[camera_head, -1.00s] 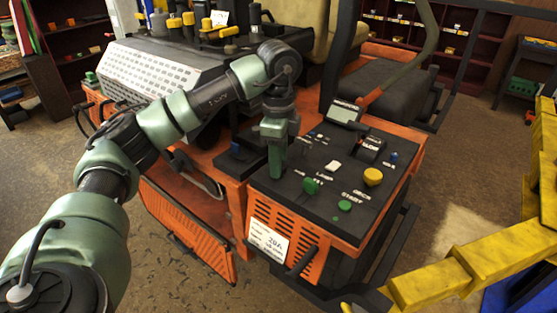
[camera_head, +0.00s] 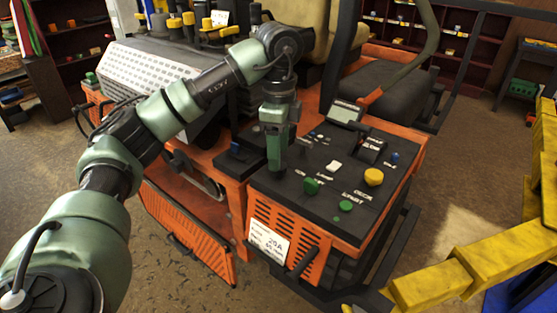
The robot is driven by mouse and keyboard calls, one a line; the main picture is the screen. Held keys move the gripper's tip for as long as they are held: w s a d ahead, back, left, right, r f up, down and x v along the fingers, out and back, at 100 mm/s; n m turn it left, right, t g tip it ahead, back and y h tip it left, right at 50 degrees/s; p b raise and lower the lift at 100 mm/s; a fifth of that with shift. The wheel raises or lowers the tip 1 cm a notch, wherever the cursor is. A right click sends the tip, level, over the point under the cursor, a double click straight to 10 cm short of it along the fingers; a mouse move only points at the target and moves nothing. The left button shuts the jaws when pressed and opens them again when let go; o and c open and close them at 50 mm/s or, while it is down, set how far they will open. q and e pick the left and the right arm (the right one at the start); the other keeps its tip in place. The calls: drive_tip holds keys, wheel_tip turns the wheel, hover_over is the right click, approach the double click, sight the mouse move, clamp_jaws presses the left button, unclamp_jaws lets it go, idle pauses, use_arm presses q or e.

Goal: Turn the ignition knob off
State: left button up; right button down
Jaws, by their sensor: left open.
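The mower's black control panel (camera_head: 318,208) sits on an orange housing at the middle right. It carries a green knob (camera_head: 311,186), a white switch (camera_head: 334,166), a yellow knob (camera_head: 373,177), a green button (camera_head: 345,206) and a small blue control (camera_head: 395,157). The panel lettering is too small to tell which control is the ignition. My left gripper (camera_head: 275,165) points down at the panel's left back part, left of the green knob, and is open. It hides the panel under its fingers, so I cannot tell whether it touches a control there. My right gripper is not in view.
A small display (camera_head: 345,113) stands at the panel's back edge. The mower's seat (camera_head: 385,82) and a curved bar are behind it. A yellow lift frame (camera_head: 455,270) is at the lower right. Several yellow-topped levers stand behind the grey perforated cover (camera_head: 150,75).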

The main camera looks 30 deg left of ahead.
use_arm(q)
wheel_tip(320, 180, up, 5)
drive_tip(key=shift+f, duration=0.1)
idle(0.7)
